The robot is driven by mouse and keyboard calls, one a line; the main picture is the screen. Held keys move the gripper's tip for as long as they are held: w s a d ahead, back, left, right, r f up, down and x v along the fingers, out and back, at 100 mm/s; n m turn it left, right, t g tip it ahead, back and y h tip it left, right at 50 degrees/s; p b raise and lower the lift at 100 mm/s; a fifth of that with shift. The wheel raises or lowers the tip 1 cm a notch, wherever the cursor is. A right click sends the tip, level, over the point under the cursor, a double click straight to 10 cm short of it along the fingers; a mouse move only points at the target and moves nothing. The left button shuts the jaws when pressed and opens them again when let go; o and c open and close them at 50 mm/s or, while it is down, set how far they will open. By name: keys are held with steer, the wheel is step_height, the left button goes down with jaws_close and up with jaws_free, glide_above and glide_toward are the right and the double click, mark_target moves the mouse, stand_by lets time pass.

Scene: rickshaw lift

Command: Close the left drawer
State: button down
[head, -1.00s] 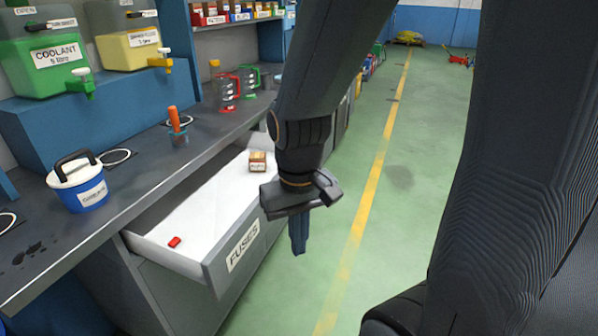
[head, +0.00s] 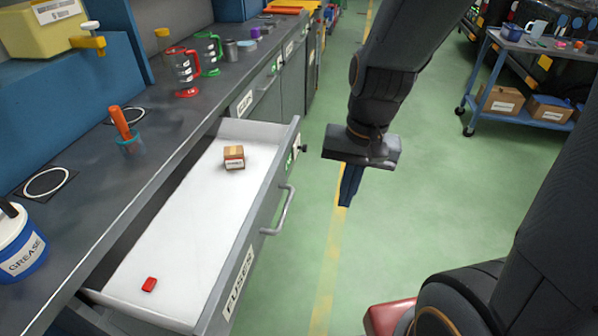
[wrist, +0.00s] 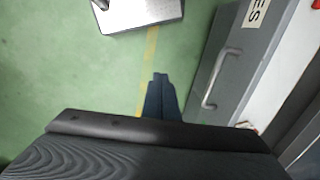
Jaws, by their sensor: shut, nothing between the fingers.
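The open drawer (head: 190,215) with a FUSES label sticks out from under the grey workbench, with its bar handle (head: 280,211) on the front. A small brown box (head: 234,157) and a red fuse (head: 149,284) lie on its white floor. My gripper (head: 346,204) points down, shut and empty, over the floor to the right of the drawer front, apart from it. In the wrist view, my gripper's fingers (wrist: 159,78) show left of the drawer handle (wrist: 221,80), with a gap between them.
A blue cart (head: 530,98) with boxes stands at the back right. Green floor is clear between.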

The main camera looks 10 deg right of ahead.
steer(key=w+a+r+m+t+y+p, duration=0.25)
steer(key=w+a+m+p, duration=0.55)
steer(key=m, duration=1.1)
steer(key=b+x, duration=0.3)
steer(key=x, duration=0.6)
steer(key=shift+w+a+n+g, duration=0.25)
steer(key=shift+n+g, duration=0.05)
steer(key=shift+g, duration=0.05)
steer(key=shift+y, duration=0.25)
